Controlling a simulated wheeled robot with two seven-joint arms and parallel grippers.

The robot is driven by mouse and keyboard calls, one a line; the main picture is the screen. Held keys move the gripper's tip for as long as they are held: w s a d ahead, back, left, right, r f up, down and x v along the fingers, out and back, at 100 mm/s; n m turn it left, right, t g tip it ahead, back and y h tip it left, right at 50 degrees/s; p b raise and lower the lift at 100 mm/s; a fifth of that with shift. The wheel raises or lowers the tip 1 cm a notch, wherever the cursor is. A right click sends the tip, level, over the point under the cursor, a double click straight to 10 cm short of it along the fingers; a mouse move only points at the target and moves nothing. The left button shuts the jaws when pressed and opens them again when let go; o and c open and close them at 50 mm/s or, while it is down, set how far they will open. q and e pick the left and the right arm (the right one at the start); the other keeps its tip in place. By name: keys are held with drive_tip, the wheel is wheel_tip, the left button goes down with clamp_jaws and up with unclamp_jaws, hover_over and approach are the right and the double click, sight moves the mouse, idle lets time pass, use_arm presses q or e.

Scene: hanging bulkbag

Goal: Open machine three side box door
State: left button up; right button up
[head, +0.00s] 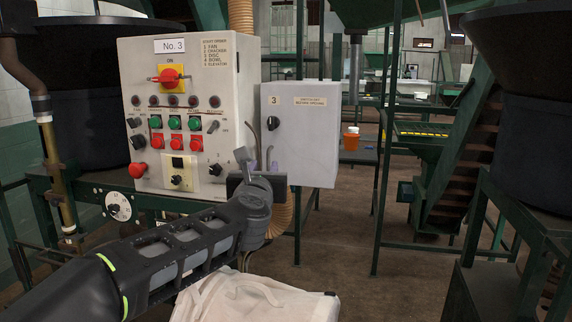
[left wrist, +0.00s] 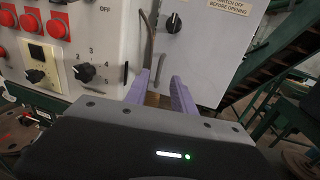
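The side box (head: 310,150) is a light grey box with a "3" label and a black knob (head: 273,123) at its left. Its door looks shut. It hangs right of the No. 3 control panel (head: 220,75). My left gripper (head: 262,162) is in front of the gap between panel and box, below and slightly left of the knob. Its purple fingers (left wrist: 160,85) are apart with nothing between them, and do not appear to touch the box. The left wrist view also shows the box (left wrist: 205,55) and its knob (left wrist: 173,23). My right gripper is out of view.
A grey cable (left wrist: 148,35) runs between panel and box, behind the fingers. A white bulk bag (head: 250,300) lies below my left arm. A green post (head: 385,150) stands right of the box. An orange container (head: 351,140) sits behind. Floor at centre right is clear.

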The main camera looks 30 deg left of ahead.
sight(268, 156)
use_arm(q)
drive_tip(key=shift+d, duration=0.1)
idle(0.3)
drive_tip(key=p+x, duration=0.2)
drive_tip(key=x, duration=0.5)
drive_tip(key=shift+w+a, duration=0.25)
drive_tip(key=shift+w, duration=0.05)
clamp_jaws()
idle(1.2)
